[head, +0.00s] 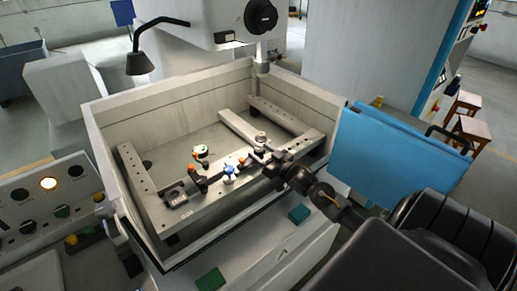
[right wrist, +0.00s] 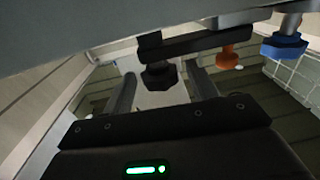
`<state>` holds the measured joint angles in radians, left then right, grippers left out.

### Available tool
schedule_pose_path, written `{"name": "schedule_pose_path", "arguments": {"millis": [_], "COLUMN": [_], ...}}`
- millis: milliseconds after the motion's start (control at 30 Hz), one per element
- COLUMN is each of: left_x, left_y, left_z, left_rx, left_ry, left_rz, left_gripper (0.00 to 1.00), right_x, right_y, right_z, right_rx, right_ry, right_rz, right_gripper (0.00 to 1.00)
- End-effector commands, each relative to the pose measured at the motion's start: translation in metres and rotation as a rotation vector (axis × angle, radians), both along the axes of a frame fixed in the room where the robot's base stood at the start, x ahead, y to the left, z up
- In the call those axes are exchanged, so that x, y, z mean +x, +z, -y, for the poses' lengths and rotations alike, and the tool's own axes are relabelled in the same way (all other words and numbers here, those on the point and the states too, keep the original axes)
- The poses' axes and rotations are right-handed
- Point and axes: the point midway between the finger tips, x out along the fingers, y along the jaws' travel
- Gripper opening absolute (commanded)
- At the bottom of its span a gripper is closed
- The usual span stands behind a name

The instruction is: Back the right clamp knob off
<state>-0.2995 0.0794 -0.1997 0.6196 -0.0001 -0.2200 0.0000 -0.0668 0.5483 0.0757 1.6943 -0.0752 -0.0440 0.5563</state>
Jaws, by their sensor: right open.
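A black knob (right wrist: 158,75) sits under a dark clamp bar (right wrist: 190,42) in the right wrist view. My right gripper (right wrist: 160,88) is open, with one finger on each side of this knob. I cannot tell whether the fingers touch it. In the head view my right gripper (head: 262,155) reaches over the right part of the work frame (head: 205,197) and hides part of the clamp there. A blue knob (head: 228,171) and an orange knob (head: 242,161) are just left of it. They also show in the right wrist view, blue (right wrist: 285,46) and orange (right wrist: 228,58). My left gripper is out of view.
The tank walls (head: 170,92) surround the frame on several sides. A lamp (head: 139,63) and the machine head (head: 225,20) hang above the back. A blue panel (head: 395,150) stands to the right. A control panel (head: 50,205) is at the left.

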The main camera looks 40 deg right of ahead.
Motion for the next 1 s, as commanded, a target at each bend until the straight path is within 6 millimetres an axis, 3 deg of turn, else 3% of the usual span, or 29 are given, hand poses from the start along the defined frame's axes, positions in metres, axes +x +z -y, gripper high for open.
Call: {"name": "schedule_pose_path", "arguments": {"millis": [167,467,800,1000], "left_x": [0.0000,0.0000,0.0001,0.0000], "left_y": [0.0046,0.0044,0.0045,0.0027], "left_z": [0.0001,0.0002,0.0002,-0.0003], "left_rx": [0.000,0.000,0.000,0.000], "left_ry": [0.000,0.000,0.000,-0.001], "left_rz": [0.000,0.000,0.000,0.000], "left_gripper": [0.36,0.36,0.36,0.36], "right_x": [0.0139,0.0158,0.0157,0.0158], "right_y": [0.0008,-0.0006,-0.0005,-0.0013], "right_z": [-0.0007,-0.0012,-0.0013,-0.0024], "right_rx": [0.000,0.000,0.000,-0.001], "right_ry": [0.000,0.001,0.001,0.018], "right_rz": [0.000,-0.001,-0.001,-0.001], "right_gripper": [0.58,0.58,0.15,0.15]}}
